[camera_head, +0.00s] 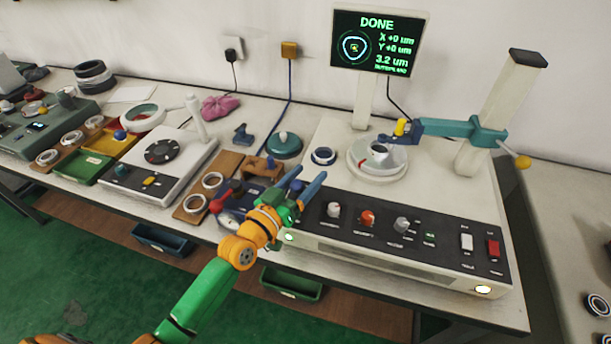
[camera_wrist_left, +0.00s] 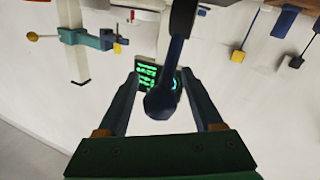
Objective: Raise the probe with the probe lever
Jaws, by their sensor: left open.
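The probe arm (camera_head: 455,130) is teal with a dark blue end, a yellow block and a yellow ball at its right end. It sits on a pale column (camera_head: 497,110), its blue end beside the ring on the round turntable (camera_head: 375,172). It also shows in the left wrist view (camera_wrist_left: 82,38). My left gripper (camera_head: 310,174) is open above the left end of the console. A dark blue ball-ended lever (camera_wrist_left: 160,103), apparently the probe lever, stands between its fingers in the wrist view (camera_wrist_left: 160,76). Contact cannot be told; its base is hidden. My right gripper is out of view.
The console panel (camera_head: 385,225) has several knobs and a red switch (camera_head: 493,248). The screen (camera_head: 376,42) reads DONE. A white scale-like unit (camera_head: 160,165) and trays crowd the left of the bench.

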